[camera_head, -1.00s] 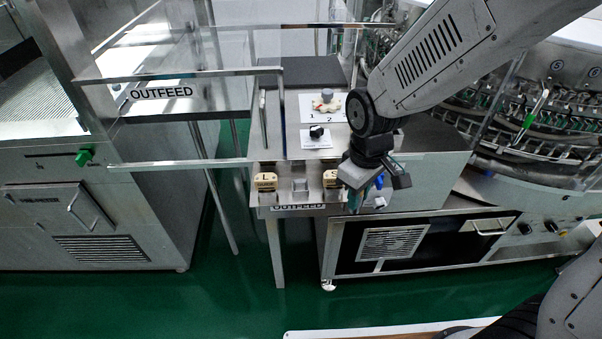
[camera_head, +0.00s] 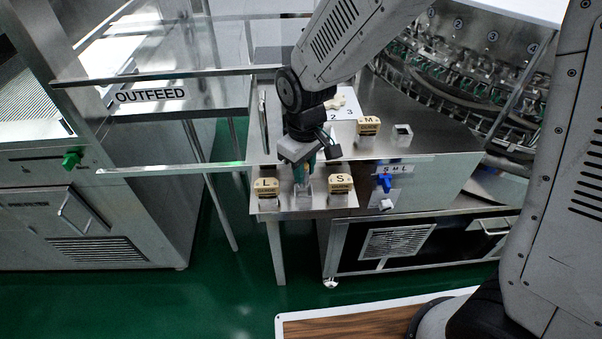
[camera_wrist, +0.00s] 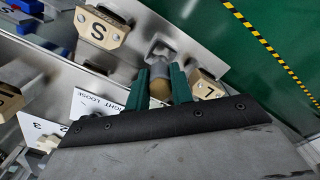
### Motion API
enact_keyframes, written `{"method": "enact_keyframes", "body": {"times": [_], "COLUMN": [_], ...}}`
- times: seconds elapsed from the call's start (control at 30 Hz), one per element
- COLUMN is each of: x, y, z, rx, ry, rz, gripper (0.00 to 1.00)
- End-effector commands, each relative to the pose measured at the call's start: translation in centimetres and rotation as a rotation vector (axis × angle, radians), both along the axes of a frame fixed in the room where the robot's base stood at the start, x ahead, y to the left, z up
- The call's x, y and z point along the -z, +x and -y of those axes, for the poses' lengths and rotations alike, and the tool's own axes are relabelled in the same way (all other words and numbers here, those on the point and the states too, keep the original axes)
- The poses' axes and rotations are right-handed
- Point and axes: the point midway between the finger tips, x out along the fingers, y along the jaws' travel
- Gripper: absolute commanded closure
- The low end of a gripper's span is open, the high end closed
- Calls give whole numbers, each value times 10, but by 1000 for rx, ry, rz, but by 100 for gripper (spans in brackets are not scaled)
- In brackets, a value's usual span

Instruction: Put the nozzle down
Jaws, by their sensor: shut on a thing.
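The nozzle lines up with a clear-grey holder (camera_head: 303,199) between the two blocks, also seen in the wrist view (camera_wrist: 160,49). I cannot tell whether it touches the holder. The fingers hide the nozzle in the head view.
A tan M block (camera_head: 368,125) and an empty square holder (camera_head: 402,134) stand on the tabletop behind. A blue knob (camera_head: 384,183) is on the front panel to the right. A metal rail (camera_head: 170,168) runs left of the shelf.

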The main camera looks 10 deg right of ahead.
Motion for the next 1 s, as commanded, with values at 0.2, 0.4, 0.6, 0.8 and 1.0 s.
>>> {"method": "enact_keyframes", "body": {"times": [0.2,0.4,0.6,0.8,1.0], "x": [29,33,33,32,12], "y": [-2,-1,-1,-1,0], "z": [-4,-4,-4,-3,-3], "rx": [-7,-7,-7,-6,-6], "ry": [-2,0,0,0,1], "rz": [-4,0,0,0,3], "gripper": [100,100,56,56,56]}}
